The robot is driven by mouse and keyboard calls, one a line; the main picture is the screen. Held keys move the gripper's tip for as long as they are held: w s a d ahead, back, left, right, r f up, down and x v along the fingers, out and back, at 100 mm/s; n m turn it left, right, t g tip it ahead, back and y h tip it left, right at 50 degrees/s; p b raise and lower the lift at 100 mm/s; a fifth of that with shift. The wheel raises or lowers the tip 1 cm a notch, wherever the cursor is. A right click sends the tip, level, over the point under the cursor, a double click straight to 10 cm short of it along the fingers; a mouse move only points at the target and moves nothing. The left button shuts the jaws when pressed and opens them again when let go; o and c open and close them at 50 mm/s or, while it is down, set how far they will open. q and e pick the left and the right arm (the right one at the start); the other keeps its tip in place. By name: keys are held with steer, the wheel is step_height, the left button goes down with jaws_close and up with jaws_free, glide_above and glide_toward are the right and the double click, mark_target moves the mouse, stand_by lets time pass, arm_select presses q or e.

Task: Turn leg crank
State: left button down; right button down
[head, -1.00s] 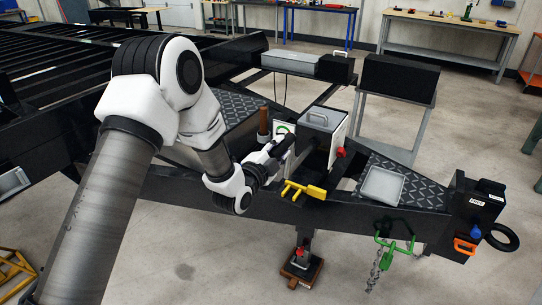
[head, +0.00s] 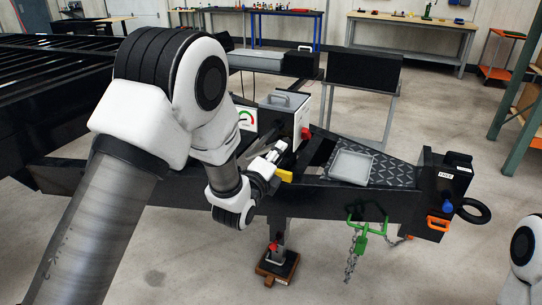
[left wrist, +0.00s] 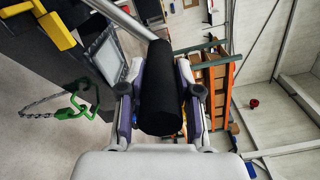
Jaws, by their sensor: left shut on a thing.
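The leg crank shows in the left wrist view as a thick black grip (left wrist: 161,95) on a grey metal rod (left wrist: 118,18). My left gripper (left wrist: 160,100) is shut around the black grip, one finger on each side. In the head view my left gripper (head: 277,152) is at the front of the trailer frame, just above a yellow part (head: 285,176); my arm and gripper hide most of the crank there. Below, the support leg (head: 279,240) stands on a wooden block (head: 277,268). My right gripper is out of view.
A grey box (head: 286,103) with a red knob stands on the frame close behind my left gripper. A grey tray (head: 352,166) lies on the tread plate to the right. A green hook with chain (head: 362,236) hangs below. The floor in front is clear.

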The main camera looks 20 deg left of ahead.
arm_select(q)
steer(key=shift+d+f+b, duration=0.35)
steer(key=shift+d+f, duration=0.05)
steer(key=shift+f, duration=0.25)
steer(key=c, duration=0.8)
jaws_free()
steer(key=shift+s, duration=0.1)
steer(key=s, duration=1.1)
steer(key=shift+s+a, duration=0.4)
steer(key=shift+a, duration=0.05)
